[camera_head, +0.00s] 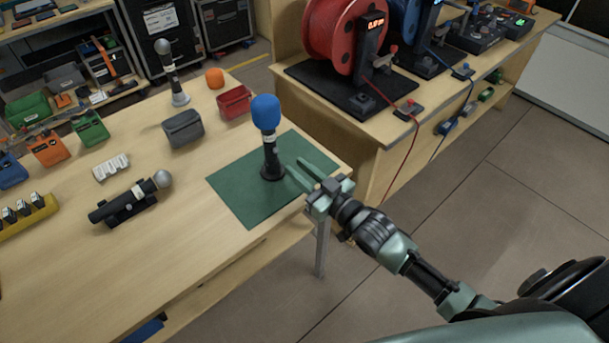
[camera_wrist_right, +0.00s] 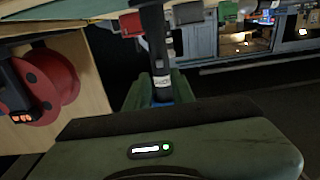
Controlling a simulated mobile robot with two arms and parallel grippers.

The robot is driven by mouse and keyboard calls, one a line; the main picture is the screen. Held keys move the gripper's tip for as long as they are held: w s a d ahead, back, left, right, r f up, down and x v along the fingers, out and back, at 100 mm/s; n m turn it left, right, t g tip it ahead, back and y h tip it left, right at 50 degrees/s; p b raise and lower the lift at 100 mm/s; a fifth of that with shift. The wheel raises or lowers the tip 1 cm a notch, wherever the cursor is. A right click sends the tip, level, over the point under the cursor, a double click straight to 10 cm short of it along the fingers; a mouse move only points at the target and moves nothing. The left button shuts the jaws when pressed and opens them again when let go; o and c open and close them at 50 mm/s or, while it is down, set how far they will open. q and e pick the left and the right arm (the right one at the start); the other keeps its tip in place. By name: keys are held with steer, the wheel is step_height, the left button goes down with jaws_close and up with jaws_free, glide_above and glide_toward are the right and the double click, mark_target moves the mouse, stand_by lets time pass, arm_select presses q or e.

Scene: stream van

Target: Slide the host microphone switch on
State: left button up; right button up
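A microphone with a blue foam cover (camera_head: 266,113) stands upright on a black round base on the green mat (camera_head: 240,205). Its dark handle (camera_head: 270,152) has a pale label, and the handle also shows in the right wrist view (camera_wrist_right: 153,35). In the right wrist view the fingers (camera_wrist_right: 158,90) appear on either side of the handle; contact cannot be told. My left gripper is not in view.
A silver-headed microphone (camera_head: 172,75) stands at the back, and another lies in a black cradle (camera_head: 130,202). Grey (camera_head: 183,129) and red (camera_head: 234,101) pouches sit near the mat. A bench with a red reel (camera_head: 342,35) stands at the back right. The mat's left part is clear.

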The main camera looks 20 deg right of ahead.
mark_target(277, 151)
steer(key=shift+b+x, duration=0.8)
steer(key=shift+x, duration=2.5)
jaws_close()
